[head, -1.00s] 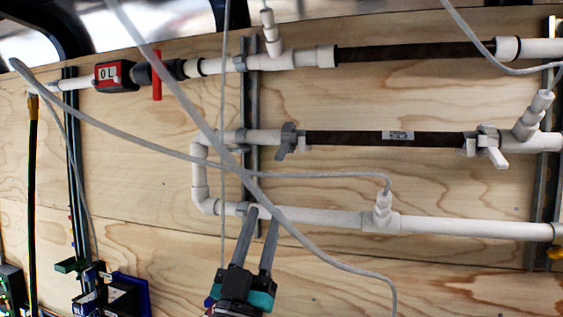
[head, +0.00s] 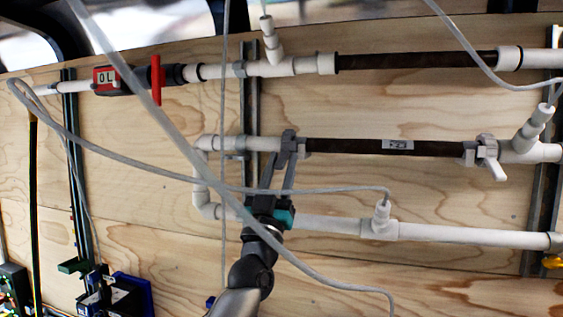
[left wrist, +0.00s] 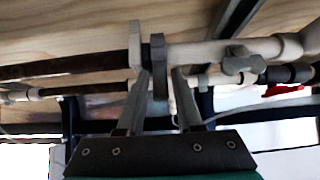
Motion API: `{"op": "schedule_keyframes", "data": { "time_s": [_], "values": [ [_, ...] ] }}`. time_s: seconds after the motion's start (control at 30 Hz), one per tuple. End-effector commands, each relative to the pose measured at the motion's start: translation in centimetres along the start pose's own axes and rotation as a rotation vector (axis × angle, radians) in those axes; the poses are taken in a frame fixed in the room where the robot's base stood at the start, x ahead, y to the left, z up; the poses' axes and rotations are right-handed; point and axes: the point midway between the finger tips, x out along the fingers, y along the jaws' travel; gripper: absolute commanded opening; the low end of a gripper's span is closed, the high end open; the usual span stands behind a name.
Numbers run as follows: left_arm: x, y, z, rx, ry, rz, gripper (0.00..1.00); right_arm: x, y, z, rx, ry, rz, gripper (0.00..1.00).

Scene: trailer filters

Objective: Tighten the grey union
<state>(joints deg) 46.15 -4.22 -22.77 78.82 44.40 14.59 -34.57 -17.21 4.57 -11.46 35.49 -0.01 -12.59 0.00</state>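The grey union (head: 289,143) is a ring with wing-like lugs on the middle pipe, at the left end of the dark filter tube (head: 385,147). In the left wrist view the union's darker grey ring (left wrist: 159,66) stands close to my fingertips, beside a paler flange (left wrist: 135,46). My left gripper (head: 280,164) reaches up from below to the union in the head view. In the left wrist view its two fingers (left wrist: 162,76) are apart, one on each side of the ring's lower lug. I cannot tell whether they touch it. My right gripper is in no view.
A loose grey cable (head: 300,190) crosses in front of my left arm. The lower white pipe (head: 330,224) runs behind my gripper. A red-handled valve (head: 156,80) sits on the upper pipe. The plywood wall (head: 450,270) is clear at lower right.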

Motion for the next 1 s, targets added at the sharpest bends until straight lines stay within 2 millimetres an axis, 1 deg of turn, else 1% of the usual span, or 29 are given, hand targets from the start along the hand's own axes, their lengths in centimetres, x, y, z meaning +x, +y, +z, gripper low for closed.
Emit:
{"op": "schedule_keyframes", "data": {
  "time_s": [0.33,0.63,1.0],
  "values": [
    [0.24,0.00,0.02,0.000,0.000,0.000,0.34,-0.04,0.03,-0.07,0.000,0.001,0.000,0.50],
    [0.22,-0.01,0.02,0.000,0.000,0.000,0.00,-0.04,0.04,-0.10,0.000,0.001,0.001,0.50],
    [0.21,-0.01,0.04,0.000,-0.001,0.000,0.00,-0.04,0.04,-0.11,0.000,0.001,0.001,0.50]
  ]
}}
